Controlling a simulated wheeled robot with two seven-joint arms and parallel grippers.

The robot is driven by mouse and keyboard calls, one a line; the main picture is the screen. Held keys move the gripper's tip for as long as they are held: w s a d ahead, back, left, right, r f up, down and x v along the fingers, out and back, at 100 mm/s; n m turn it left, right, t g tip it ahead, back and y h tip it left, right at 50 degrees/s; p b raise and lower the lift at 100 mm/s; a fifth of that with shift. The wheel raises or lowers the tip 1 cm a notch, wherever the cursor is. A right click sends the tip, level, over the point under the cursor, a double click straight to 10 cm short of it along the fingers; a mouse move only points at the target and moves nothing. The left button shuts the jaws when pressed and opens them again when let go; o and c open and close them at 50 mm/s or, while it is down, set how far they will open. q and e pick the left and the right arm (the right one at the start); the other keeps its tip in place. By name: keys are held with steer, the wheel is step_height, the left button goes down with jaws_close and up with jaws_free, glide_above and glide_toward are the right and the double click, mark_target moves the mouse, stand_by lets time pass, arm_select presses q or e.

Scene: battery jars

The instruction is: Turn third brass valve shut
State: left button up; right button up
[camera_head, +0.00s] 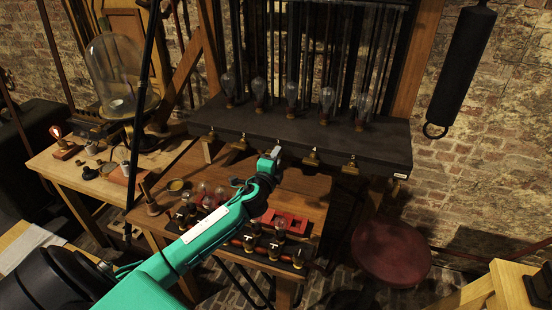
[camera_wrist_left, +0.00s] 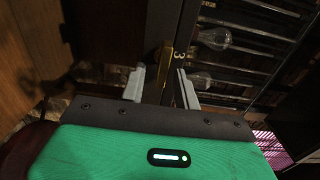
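A dark shelf (camera_head: 385,140) carries a row of brass valves along its front edge. The third brass valve is mostly hidden behind my left gripper (camera_head: 274,154) in the head view. In the left wrist view the brass valve (camera_wrist_left: 166,58) stands beside a "3" label on the shelf edge. My left gripper (camera_wrist_left: 160,82) has its two fingers apart, one on each side of the valve. Gaps show between valve and fingers, so it does not look gripped. The fourth valve (camera_head: 311,158) and fifth valve (camera_head: 350,166) are to the right. My right gripper is not in view.
Several glass bulbs (camera_head: 291,97) stand on the shelf above the valves. Below, a wooden table (camera_head: 300,185) holds red blocks (camera_head: 292,222) and small bulbs under my left arm. A glass bell jar (camera_head: 115,75) stands left; a red stool (camera_head: 391,252) stands right.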

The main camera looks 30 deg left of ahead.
arm_select(q)
steer(key=b+v, duration=0.4)
steer(key=v, duration=1)
steer(key=shift+w, duration=0.15)
